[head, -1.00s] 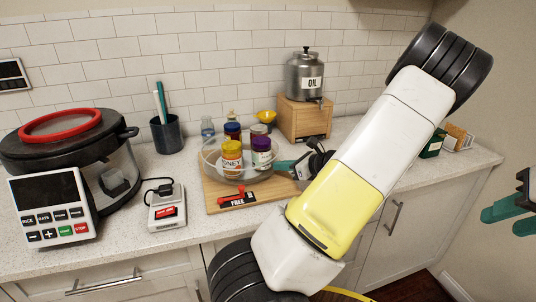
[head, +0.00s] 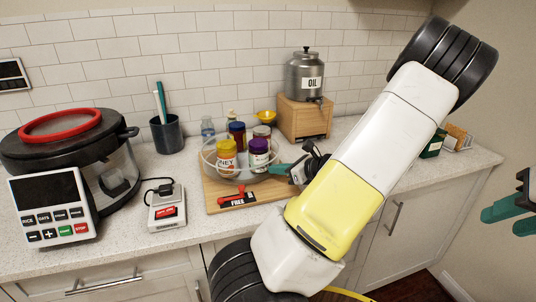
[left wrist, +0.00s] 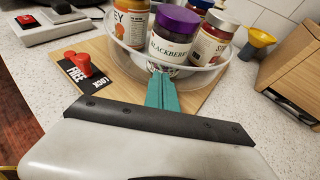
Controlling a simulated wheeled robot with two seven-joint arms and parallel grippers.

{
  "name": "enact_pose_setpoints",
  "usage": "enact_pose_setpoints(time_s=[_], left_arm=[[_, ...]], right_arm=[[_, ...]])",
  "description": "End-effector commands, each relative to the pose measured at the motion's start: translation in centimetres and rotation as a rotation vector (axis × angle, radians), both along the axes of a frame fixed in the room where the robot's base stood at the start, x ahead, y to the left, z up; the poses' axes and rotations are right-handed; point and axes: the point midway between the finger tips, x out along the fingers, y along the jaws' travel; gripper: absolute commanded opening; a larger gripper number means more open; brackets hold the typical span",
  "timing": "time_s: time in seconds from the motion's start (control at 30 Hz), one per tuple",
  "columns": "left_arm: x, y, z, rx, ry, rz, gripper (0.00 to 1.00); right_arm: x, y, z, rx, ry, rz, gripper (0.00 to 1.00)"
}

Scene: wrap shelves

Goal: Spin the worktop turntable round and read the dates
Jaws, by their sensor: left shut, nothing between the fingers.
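The turntable (head: 225,178) is a clear round tray on a wooden board (head: 275,191). No dates are readable. My left gripper (head: 283,168) is shut and empty, its teal tips (left wrist: 160,78) at the turntable's near rim; contact is unclear. A red lever (head: 236,197) lies by FREE and LOCK labels on the board. My right gripper (head: 508,213) hangs at the right edge, fingers apart, partly cut off.
A cooker (head: 75,150) and a small white device (head: 167,212) stand left. A dark cup (head: 167,136), a yellow funnel (head: 265,116) and an oil dispenser (head: 304,78) on a wooden stand (head: 303,119) are behind. My left arm covers much of the right worktop.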

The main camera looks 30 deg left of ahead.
Motion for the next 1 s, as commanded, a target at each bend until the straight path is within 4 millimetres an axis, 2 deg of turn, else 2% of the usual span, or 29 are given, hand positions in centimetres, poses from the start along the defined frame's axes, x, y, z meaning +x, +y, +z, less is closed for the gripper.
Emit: enact_pose_setpoints(time_s=[0.27, 0.7, 1.0], left_arm=[[-0.2, 0.1, 0.0, 0.000, 0.000, 0.001, 0.00], [-2.2, 1.1, 0.0, 0.000, 0.001, 0.002, 0.00], [-2.3, 1.2, 0.0, 0.002, 0.000, 0.003, 0.00]], right_arm=[[0.0, 0.0, 0.0, 0.000, 0.000, 0.000, 0.36], [0.0, 0.0, 0.0, 0.000, 0.000, 0.000, 0.36], [0.0, 0.0, 0.0, 0.000, 0.000, 0.000, 0.36]])
